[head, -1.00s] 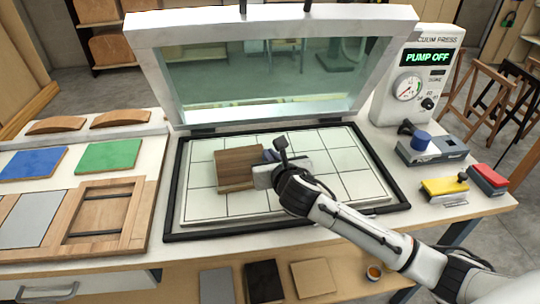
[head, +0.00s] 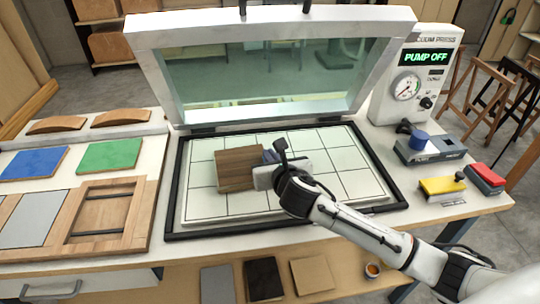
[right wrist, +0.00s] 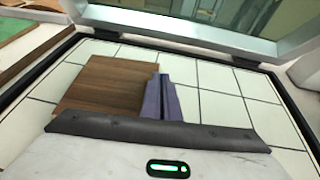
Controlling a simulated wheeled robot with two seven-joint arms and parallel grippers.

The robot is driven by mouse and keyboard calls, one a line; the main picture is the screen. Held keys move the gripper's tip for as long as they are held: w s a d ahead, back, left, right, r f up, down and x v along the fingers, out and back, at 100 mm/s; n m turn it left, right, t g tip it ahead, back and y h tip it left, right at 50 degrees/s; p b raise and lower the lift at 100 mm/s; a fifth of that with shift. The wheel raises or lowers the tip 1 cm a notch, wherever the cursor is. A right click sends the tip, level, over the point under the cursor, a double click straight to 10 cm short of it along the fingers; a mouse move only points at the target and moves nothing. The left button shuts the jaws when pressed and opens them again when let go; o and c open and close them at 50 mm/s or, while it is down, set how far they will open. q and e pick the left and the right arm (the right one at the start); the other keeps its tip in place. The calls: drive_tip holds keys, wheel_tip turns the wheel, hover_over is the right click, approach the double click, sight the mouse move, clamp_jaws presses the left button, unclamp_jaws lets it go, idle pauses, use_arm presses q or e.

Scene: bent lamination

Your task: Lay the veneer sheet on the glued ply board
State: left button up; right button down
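The dark brown wood-grain veneer sheet (head: 236,170) is over the white gridded bed of the press, left of its middle. It also shows in the right wrist view (right wrist: 108,88). No separate ply board shows on the bed; anything under the sheet is hidden. My right gripper (head: 270,157) is at the sheet's right edge, reaching in from the lower right. Its purple-grey fingers (right wrist: 161,98) are close together, over the sheet's edge, and look shut on it. The exact grip and any gap under the sheet are hidden. My left gripper is out of view.
The press lid (head: 275,75) stands open behind the bed, and a black frame (head: 172,205) rims the bed. The gauge box (head: 415,80) reads PUMP OFF. Blue (head: 421,140), yellow (head: 442,186) and red (head: 487,175) items stand right. Blue and green panels lie left.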

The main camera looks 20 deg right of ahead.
drive_tip(key=shift+f+p, duration=0.15)
drive_tip(key=shift+p, duration=0.35)
idle(0.8)
drive_tip(key=c, duration=1.5)
unclamp_jaws()
drive_tip(key=shift+r, duration=3)
